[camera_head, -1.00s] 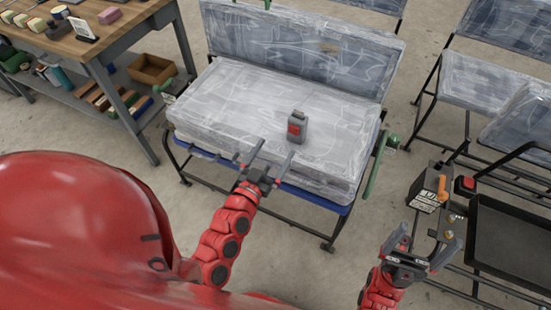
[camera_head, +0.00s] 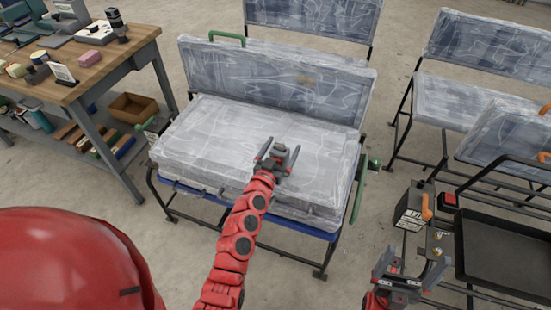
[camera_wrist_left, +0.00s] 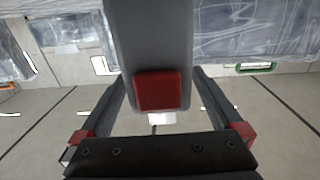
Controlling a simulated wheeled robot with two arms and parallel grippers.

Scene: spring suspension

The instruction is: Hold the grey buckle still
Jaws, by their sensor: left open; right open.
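The grey buckle (camera_head: 279,151) stands on the plastic-wrapped seat (camera_head: 215,130). In the left wrist view the buckle (camera_wrist_left: 150,45) fills the upper middle, with its red button facing me. My left gripper (camera_head: 279,157) is open, with one finger on each side of the buckle. In the left wrist view gaps show between the lower buckle and both fingers; whether they touch farther out I cannot tell. My right gripper (camera_head: 412,260) is open and empty, off to the right of the seat near the black tray.
A wooden workbench (camera_head: 90,65) with tools stands at the left. A black tray (camera_head: 510,260) and a box with an orange handle (camera_head: 412,207) are at the right. More wrapped seats (camera_head: 465,105) stand behind. Green handles flank the seat.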

